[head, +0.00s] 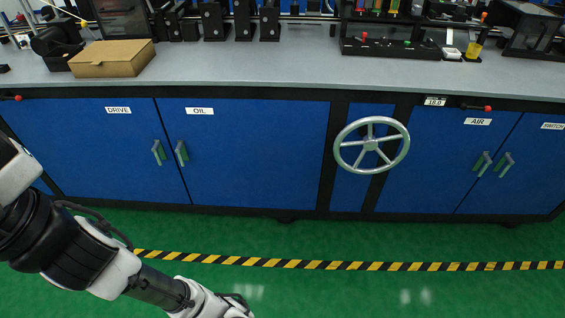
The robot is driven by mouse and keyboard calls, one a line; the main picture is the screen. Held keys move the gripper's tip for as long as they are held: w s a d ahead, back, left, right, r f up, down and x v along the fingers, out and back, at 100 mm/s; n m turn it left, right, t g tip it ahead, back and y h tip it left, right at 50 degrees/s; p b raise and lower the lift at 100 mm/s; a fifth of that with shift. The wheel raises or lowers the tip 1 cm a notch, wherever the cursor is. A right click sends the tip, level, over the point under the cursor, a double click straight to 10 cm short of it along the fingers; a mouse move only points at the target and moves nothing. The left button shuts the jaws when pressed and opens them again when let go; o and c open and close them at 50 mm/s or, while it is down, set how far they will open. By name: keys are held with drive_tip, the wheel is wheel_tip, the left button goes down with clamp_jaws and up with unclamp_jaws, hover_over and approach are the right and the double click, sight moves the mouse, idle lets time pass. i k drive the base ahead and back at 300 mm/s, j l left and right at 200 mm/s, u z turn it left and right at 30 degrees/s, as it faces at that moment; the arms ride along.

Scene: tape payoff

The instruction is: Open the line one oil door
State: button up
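The oil door (258,157) is a blue panel labelled OIL (199,111) in the head view, left of centre. It looks shut, flush with the cabinet front. Its handle (182,153) is a grey-green lever near the door's left edge. No "line one" marking is readable. My white and black arm reaches in from the lower left, in front of the cabinet and apart from the door. My gripper is not seen; the arm runs out of the frame at the bottom.
The drive door (101,150) with its handle (158,152) adjoins on the left. A handwheel (371,145) juts out on the right, before the air door (450,157). A cardboard box (112,58) sits on the counter (280,75). Green floor with a striped line (300,264) is clear.

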sight(250, 153)
drive_tip(key=u, duration=0.3)
drive_tip(key=i+j+z, duration=0.25)
drive_tip(key=i+j, duration=0.5)
drive_tip(key=j, duration=0.15)
